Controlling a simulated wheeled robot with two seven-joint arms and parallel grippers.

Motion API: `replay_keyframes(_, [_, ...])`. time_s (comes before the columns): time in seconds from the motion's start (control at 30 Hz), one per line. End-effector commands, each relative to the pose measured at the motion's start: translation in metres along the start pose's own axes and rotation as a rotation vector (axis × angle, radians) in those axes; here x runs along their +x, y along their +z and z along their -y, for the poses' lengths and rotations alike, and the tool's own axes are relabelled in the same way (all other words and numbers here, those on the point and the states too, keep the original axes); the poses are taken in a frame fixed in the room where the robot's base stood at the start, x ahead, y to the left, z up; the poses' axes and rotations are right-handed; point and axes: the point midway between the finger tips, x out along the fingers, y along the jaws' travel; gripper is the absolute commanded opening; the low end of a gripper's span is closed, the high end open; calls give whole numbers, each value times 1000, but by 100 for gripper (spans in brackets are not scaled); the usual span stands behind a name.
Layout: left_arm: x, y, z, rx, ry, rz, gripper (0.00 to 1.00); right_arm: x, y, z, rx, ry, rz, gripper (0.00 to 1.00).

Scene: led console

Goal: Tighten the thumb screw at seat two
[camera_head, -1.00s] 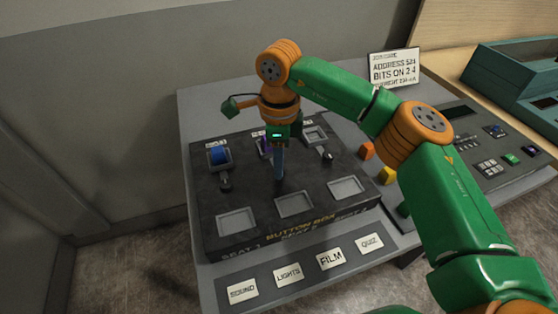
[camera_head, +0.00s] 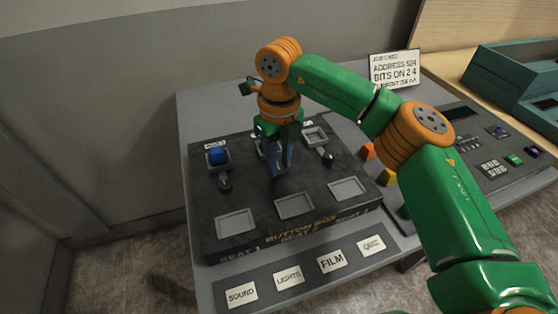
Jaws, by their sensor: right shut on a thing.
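The dark button box (camera_head: 258,230) sits on the grey table, with three seats in its back row. My right gripper (camera_head: 279,172) points down at the middle seat, seat two, with its fingers shut on the thumb screw there; the fingers hide the screw itself. The arm and gripper also cover most of seat two's socket. At seat one a blue block (camera_head: 218,157) sits in its socket, with a dark thumb screw (camera_head: 225,183) in front of it. The right-hand seat's socket (camera_head: 314,136) looks empty, with another thumb screw (camera_head: 328,158) in front. My left gripper is not in view.
Empty square recesses (camera_head: 294,205) line the box front. Label cards (camera_head: 288,274) lie along the table's near edge. An orange block (camera_head: 367,151) and a yellow block (camera_head: 388,176) stand right of the box. A keypad console (camera_head: 490,165) and a job card (camera_head: 395,69) are beyond.

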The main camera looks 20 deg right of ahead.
Motion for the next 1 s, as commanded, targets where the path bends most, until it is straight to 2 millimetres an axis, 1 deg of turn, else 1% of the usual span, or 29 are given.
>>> replay_keyframes(0.3, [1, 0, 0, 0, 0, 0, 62, -2, 1, 1, 86, -1, 7, 0])
replay_keyframes(0.77, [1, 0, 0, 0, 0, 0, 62, -2, 1, 1, 97, -1, 6, 0])
replay_keyframes(0.8, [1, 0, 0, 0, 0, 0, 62, -2, 1, 1, 97, -1, 6, 36])
replay_keyframes(0.9, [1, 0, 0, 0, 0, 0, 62, -2, 1, 1, 96, 0, 5, 62])
replay_keyframes(1.0, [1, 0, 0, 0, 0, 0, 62, -1, 0, 0, 96, 0, 3, 62])
